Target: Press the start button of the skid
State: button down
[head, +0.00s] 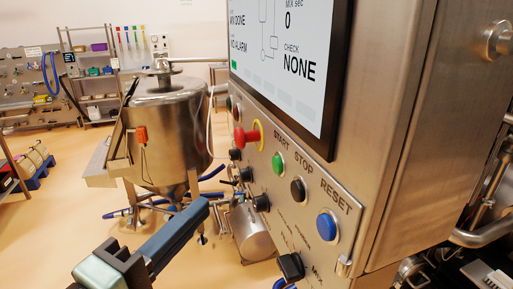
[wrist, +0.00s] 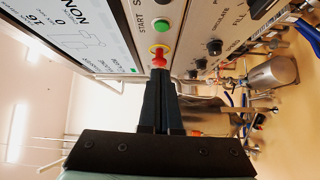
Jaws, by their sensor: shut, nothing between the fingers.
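The green start button (head: 279,164) sits on the steel control panel (head: 352,222) under the word START. It also shows in the wrist view (wrist: 162,26), above the red mushroom knob. My gripper (head: 203,205) is shut and empty, low and left of the panel in the head view, apart from the button. In the wrist view my gripper's fingertips (wrist: 160,73) line up just below the red knob (wrist: 159,59), not the green button. The head view shows a gap between the fingertips and the panel.
The red knob (head: 246,136) with its yellow ring stands out beside the start button. A black stop button (head: 298,190) and blue reset button (head: 327,226) sit on the other side. The screen (head: 290,62) shows CHECK NONE. A steel vessel (head: 168,135) stands behind.

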aim_at(277, 165)
jog(key=shift+s+a+n, duration=0.15)
jog(key=shift+s+n, duration=0.15)
jog(key=shift+s, duration=0.15)
jog(key=shift+w+h, duration=0.1)
jog(key=shift+h, duration=0.2)
jog(key=s+d+p+x, duration=0.1)
jog(key=p+x, duration=0.4)
jog(key=x, duration=0.7)
jog(key=shift+w+d+f, duration=0.2)
jog(key=shift+d, duration=0.75)
